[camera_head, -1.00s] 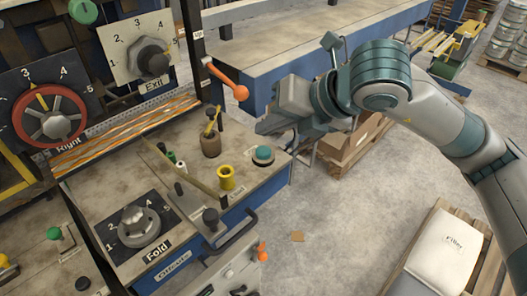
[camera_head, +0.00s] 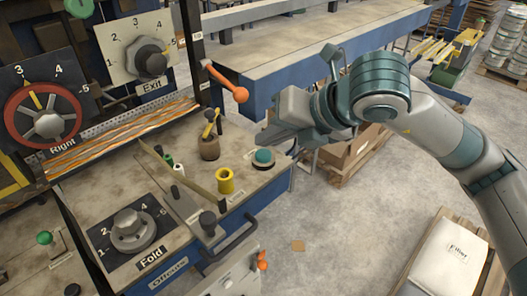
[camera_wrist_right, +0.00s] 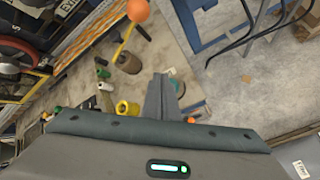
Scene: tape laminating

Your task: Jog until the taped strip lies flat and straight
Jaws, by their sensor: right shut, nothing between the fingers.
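The striped orange and white strip (camera_head: 125,138) runs slantwise across the left of the head view, between the Right dial (camera_head: 45,113) and the worktop. It also shows in the right wrist view (camera_wrist_right: 88,38). A round teal button (camera_head: 264,156) on a dark base sits at the worktop's right corner; its label is too small to read. My right gripper (camera_head: 262,141) is shut and empty, just above and behind the button in the head view. The right wrist view shows its fingers together (camera_wrist_right: 164,96), partly covering the button. My left gripper is out of view.
The Exit dial (camera_head: 150,64) stands at the upper left and the Fold dial (camera_head: 134,229) at the lower left. An orange-knobbed lever (camera_head: 238,95), a brown pot (camera_head: 209,148) and a yellow spool (camera_head: 225,181) stand near my right gripper.

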